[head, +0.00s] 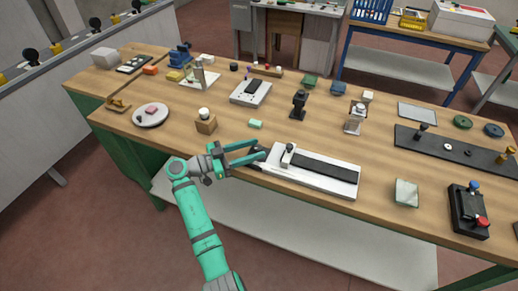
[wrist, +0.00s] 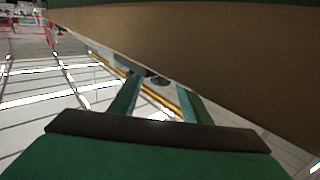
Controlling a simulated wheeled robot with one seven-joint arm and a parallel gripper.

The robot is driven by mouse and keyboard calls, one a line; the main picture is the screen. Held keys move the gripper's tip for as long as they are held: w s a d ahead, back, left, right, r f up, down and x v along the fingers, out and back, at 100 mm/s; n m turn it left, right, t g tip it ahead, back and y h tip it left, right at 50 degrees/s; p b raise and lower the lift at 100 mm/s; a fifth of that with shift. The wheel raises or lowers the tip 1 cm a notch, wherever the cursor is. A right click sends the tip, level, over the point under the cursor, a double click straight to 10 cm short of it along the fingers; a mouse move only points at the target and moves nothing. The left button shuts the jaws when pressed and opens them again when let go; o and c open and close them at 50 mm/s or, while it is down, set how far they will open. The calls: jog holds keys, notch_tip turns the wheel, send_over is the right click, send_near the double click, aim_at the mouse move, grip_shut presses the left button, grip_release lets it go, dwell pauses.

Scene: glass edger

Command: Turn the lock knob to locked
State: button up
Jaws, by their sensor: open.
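A white fixture (head: 330,184) with a long black strip lies near the front edge of the bench. A black-topped upright knob (head: 288,153) stands near its left end. A small dark part sits at the fixture's left end, partly hidden by my fingers. I cannot tell which of these is the lock knob, or its setting. My gripper (head: 261,150) is open, its two green fingertips beside that dark part. In the wrist view my gripper (wrist: 158,92) has its fingers apart, with a dark shape beyond and between them. Contact cannot be told.
A pale green block (head: 255,124) and a wooden block with a white knob (head: 206,123) are close to my gripper. A black clamp-like piece (head: 299,105) stands behind the fixture. A black box with red and blue knobs (head: 468,212) and a grey-green block (head: 406,193) lie to the right.

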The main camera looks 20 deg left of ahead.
jog(key=v, duration=0.8)
jog(key=shift+s+a, duration=0.2)
jog(key=shift+s, duration=0.05)
